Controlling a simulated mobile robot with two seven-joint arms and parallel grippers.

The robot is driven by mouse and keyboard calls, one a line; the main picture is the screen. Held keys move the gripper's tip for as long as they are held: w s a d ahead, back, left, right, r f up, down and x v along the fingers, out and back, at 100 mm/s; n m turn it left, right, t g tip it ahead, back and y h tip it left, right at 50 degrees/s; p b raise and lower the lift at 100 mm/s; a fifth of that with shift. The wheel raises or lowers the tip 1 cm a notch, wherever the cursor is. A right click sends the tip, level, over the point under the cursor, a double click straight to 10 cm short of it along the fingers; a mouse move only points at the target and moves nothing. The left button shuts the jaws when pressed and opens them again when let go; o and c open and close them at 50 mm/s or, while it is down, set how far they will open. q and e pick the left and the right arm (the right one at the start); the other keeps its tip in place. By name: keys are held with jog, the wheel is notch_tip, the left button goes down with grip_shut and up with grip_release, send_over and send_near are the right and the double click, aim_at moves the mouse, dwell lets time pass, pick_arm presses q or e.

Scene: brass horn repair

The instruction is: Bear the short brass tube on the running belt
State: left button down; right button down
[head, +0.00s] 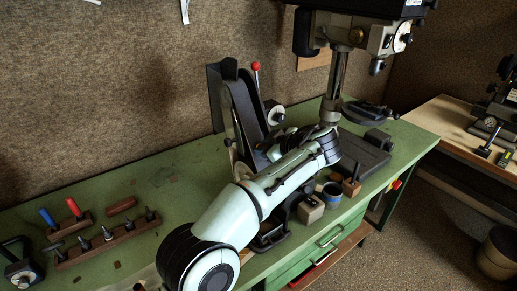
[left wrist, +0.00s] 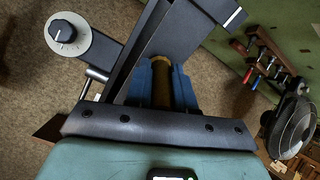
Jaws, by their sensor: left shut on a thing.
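The short brass tube (left wrist: 161,84) shows in the left wrist view, standing between the blue fingers of my left gripper (left wrist: 163,75), which is shut on it. The belt sander's dark belt (head: 243,112) stands upright and tilted in the head view. In the left wrist view the sander's dark body (left wrist: 178,38) is right beyond the fingertips. The tube's far end is close to it, but I cannot tell whether they touch. In the head view my left arm hides the tube and most of the gripper. My right gripper is not in view.
A drill press (head: 338,75) stands right of the sander. A red-knobbed lever (head: 256,68) and a dial (head: 275,115) are beside the belt. A wooden tool rack (head: 108,240) lies at the left of the green bench (head: 165,185).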

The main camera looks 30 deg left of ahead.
pick_arm(q)
jog(key=shift+w+a+f, duration=0.1)
jog(key=shift+a+f, duration=0.1)
jog(key=shift+a, duration=0.15)
jog(key=shift+b, duration=0.55)
dwell(1.9)
jog(key=v, duration=0.7)
dwell(0.3)
dwell(0.4)
